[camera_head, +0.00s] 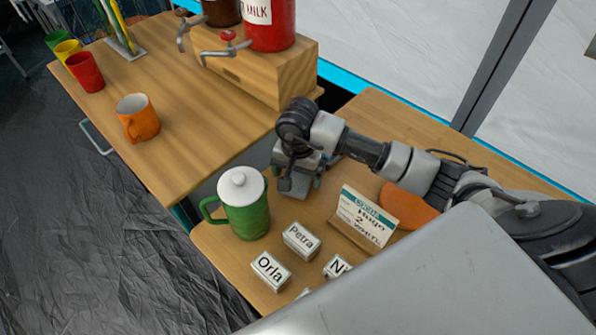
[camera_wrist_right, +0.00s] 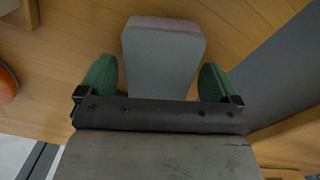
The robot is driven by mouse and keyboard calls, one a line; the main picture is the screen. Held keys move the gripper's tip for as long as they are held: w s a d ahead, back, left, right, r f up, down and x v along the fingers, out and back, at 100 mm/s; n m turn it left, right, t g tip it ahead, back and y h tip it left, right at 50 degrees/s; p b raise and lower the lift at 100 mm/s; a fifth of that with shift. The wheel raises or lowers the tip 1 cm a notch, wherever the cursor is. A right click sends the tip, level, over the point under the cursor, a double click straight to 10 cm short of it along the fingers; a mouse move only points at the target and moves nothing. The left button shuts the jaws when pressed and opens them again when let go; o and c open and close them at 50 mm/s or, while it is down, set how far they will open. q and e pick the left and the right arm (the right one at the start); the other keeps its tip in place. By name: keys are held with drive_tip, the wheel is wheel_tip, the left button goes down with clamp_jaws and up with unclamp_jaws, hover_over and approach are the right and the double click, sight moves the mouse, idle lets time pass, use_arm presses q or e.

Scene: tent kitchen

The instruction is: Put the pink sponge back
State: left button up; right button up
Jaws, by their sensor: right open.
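The sponge (camera_wrist_right: 163,58) shows in the right wrist view as a grey block with a dull pink far edge. It lies between the two green fingers of my right gripper (camera_wrist_right: 158,72), with a visible gap on each side. The gripper is open. In the head view my right gripper (camera_head: 297,180) points down over the wooden table, behind and right of the green pitcher. The sponge is mostly or wholly hidden there by the gripper. My left gripper is not in view.
The green pitcher (camera_head: 245,208) with a white lid stands close left of the gripper. Name blocks (camera_head: 301,240), a card (camera_head: 366,215) and an orange round object (camera_head: 408,205) are in front and right. A wooden dispenser stand (camera_head: 270,75) is behind. An orange mug (camera_head: 138,118) stands left.

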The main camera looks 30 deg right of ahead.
wheel_tip(320, 180, up, 12)
idle(0.4)
idle(0.4)
